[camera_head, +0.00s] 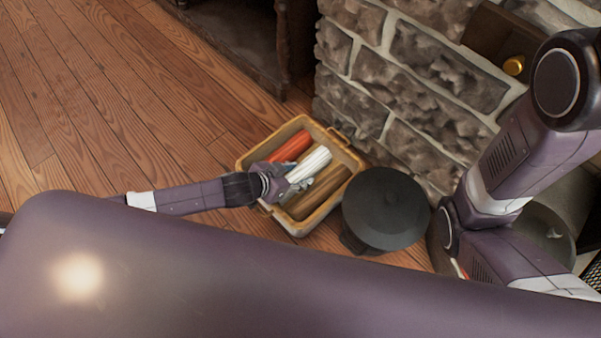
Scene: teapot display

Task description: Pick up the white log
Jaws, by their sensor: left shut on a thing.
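The white log (311,163) lies slantwise in a tan crate (243,160) on the wooden floor. My left gripper (289,183) reaches into the crate from the left and is shut on the log's lower left end. The log's gripped end is partly hidden by the fingers. A red-orange log (288,147) lies beside it on the upper left, and brown wood (322,196) lies on the lower right. I cannot tell whether the white log is lifted off the crate's contents. My right gripper is not in view; only my right arm shows at the right.
A dark round lidded pot (386,208) stands close to the crate's right side. A stone wall (400,85) rises behind the crate and pot. A small gold object (514,65) sits at the upper right. The wooden floor (110,110) on the left is clear.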

